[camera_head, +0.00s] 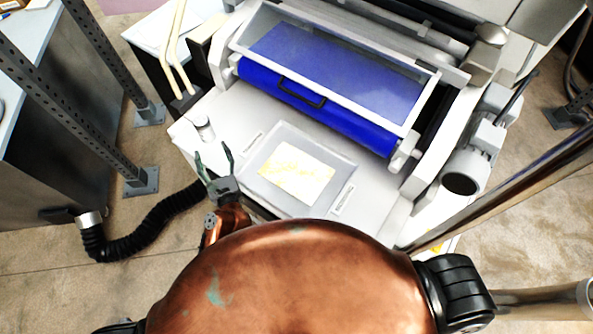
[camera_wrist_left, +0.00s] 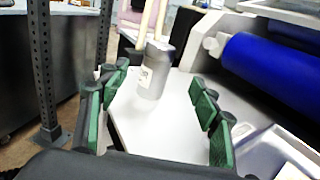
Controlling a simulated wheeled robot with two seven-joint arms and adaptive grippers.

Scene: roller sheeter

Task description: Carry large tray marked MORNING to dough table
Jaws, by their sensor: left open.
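A shallow pale tray (camera_head: 257,192) with a yellowish-white sheet (camera_head: 297,172) in it lies on the white bed of the roller machine. Small labels show on the bed beside it, but I cannot read the word MORNING anywhere. My left gripper (camera_head: 214,161) is open and empty at the bed's near left corner, left of the tray. In the left wrist view its green-padded fingers (camera_wrist_left: 160,110) stand wide apart, with a grey-white capped canister (camera_wrist_left: 155,72) beyond them, apart from the fingers. My right gripper is out of view. I cannot make out a dough table.
The machine's blue roller (camera_head: 345,119) lies behind the tray under a clear guard (camera_head: 335,68). A grey motor (camera_head: 470,160) juts out at the right. Dark perforated posts (camera_head: 105,68) and a black hose (camera_head: 145,226) are at the left. Open floor shows between posts and machine.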

